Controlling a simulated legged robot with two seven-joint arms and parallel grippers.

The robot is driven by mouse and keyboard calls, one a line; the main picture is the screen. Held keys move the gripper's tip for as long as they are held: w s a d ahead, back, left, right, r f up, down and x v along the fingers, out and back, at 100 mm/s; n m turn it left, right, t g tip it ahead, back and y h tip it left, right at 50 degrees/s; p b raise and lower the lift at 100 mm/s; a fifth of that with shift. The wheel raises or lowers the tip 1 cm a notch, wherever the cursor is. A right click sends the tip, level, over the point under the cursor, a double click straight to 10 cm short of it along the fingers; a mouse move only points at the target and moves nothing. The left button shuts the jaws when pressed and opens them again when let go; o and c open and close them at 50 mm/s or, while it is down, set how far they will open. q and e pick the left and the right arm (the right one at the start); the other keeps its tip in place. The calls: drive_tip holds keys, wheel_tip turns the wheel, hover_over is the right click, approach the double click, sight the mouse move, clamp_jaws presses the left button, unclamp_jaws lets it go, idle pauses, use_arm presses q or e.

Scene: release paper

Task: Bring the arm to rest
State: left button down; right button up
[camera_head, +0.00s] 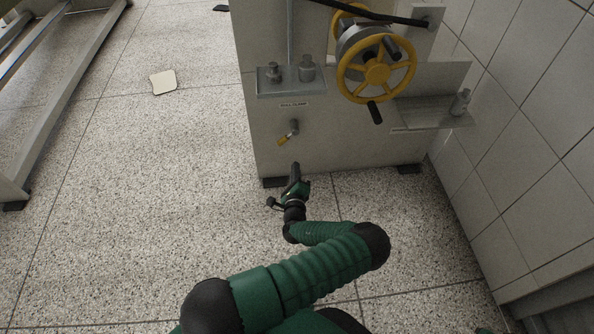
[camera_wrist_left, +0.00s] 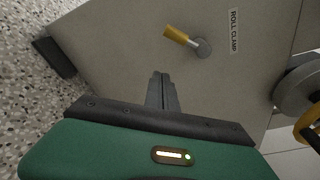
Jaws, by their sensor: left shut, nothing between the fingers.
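My left arm reaches forward in the head view, and its gripper (camera_head: 296,168) is low in front of the machine's grey front panel (camera_head: 350,145). In the left wrist view the gripper (camera_wrist_left: 160,76) has its fingers together with nothing between them. It points toward the panel, below a small lever with a yellow grip (camera_wrist_left: 177,35). The same yellow-tipped lever (camera_head: 284,139) shows in the head view, just above the gripper and apart from it. My right gripper is in neither view.
A yellow handwheel (camera_head: 376,69) sticks out at the machine's upper right. A "ROLL CLAMP" label (camera_wrist_left: 234,31) is beside the lever. A pale paper sheet (camera_head: 163,82) lies on the speckled floor at the left. A tiled wall (camera_head: 500,130) stands at the right. The floor left of the machine is open.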

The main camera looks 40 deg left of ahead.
use_arm(q)
drive_tip(key=s+d+r+n+g+h+p, duration=0.2)
drive_tip(key=d+r+n+g+h+p, duration=0.2)
drive_tip(key=d+r+n, duration=0.4)
drive_tip(key=s+d+r+n+g+h+p, duration=0.25)
drive_tip(key=d+r+n+h+p, duration=0.2)
drive_tip(key=d, duration=0.45)
drive_tip(key=s+d+r+n+g+h+p, duration=0.2)
drive_tip(key=s+d+r, duration=0.3)
drive_tip(key=s+r, duration=0.3)
drive_tip(key=s+d+r+n+g+h+p, duration=0.1)
drive_tip(key=s+d+r+p, duration=0.1)
drive_tip(key=s+d+r, duration=0.6)
wheel_tip(320, 180, up, 39)
drive_tip(key=w+a+p, duration=0.2)
drive_tip(key=w+p, duration=0.1)
drive_tip(key=p, duration=3.5)
drive_tip(key=shift+a, duration=0.15)
